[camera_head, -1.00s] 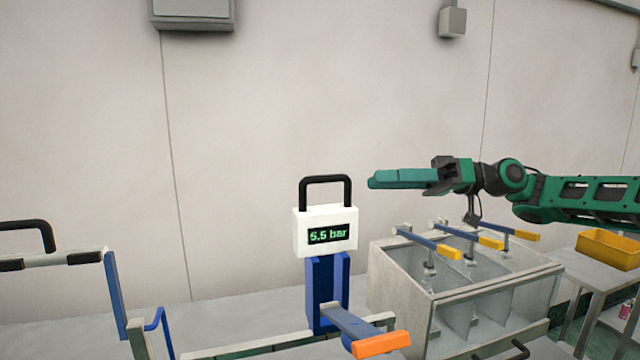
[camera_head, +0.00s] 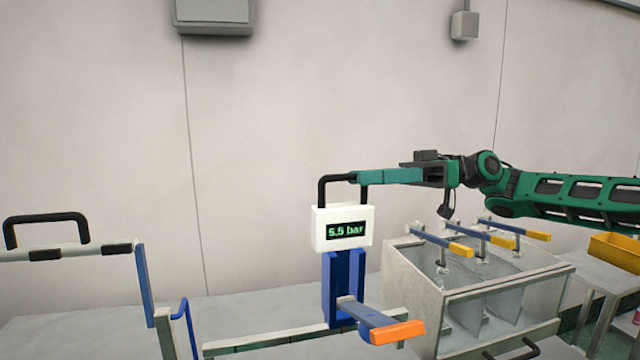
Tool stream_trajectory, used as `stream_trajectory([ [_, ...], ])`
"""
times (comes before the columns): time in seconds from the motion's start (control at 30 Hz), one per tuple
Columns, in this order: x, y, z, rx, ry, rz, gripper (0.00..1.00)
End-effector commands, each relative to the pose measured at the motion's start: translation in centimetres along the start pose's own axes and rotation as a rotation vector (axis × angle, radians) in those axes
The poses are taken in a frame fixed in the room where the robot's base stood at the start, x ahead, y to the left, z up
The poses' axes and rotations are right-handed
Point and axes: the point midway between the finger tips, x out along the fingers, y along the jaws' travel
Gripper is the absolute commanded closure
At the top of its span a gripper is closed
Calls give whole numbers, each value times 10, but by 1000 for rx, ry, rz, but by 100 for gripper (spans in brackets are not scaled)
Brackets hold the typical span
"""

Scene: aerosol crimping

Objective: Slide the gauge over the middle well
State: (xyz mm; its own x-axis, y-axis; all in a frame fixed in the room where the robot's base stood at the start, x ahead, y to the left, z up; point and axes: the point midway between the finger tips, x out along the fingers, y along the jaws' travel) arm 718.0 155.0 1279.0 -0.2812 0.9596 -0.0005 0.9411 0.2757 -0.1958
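The gauge (camera_head: 341,229) is a white box reading 5.5 bar, with a black loop handle on top. It sits on a blue upright (camera_head: 343,285) with an orange-ended lever below. My gripper (camera_head: 362,177) reaches in from the right, its green fingertips at the top right of the handle. They overlap the handle in this view; whether they touch or grip it, and how far apart they are, I cannot tell. A grey metal tank (camera_head: 440,310) at the right has dividers and several yellow-ended levers. I cannot make out which opening is the middle well.
A blue and white frame with a black handle (camera_head: 46,222) stands at the left. A yellow bin (camera_head: 615,250) sits on a side table at the far right. A wall is behind. The air left of the gauge is clear.

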Motion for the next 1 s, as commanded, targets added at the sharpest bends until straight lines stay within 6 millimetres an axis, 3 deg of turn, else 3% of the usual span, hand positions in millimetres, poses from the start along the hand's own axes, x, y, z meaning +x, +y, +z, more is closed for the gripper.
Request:
stream_trajectory([
  [0.3,56,-1,0,1,-2,0,71],
  [0.5,78,-1,0,1,0,1,71],
  [0.9,85,0,0,1,1,3,71],
  [0.93,85,0,0,1,1,3,73],
  [1.0,85,0,0,1,1,3,90],
])
